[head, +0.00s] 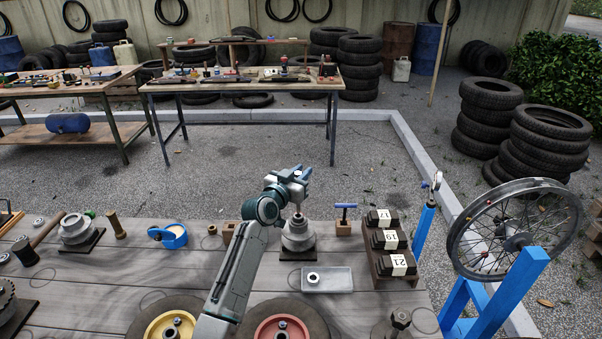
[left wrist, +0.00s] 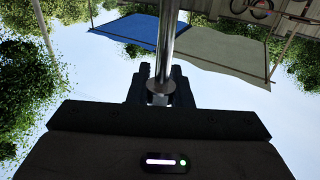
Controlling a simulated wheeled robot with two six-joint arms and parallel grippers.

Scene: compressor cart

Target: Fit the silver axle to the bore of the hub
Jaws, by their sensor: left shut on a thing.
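My left gripper (head: 297,177) is shut on the silver axle (left wrist: 167,40), just above a grey stepped hub (head: 298,238). In the left wrist view, the axle runs out from between the fingers (left wrist: 160,90) to the top edge. In the head view only a short piece shows between gripper and hub. I cannot tell whether its lower end is in the bore or just above it. The hub stands upright on a dark base plate on the wooden bench. My right gripper is not in view.
A grey tray (head: 344,279) with a nut lies in front of the hub. A blue T-handled tool (head: 345,208) in a wooden block and a rack of numbered sockets (head: 373,262) stand to its right. Another grey hub (head: 76,231) stands far left. Two small wheels lie in front.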

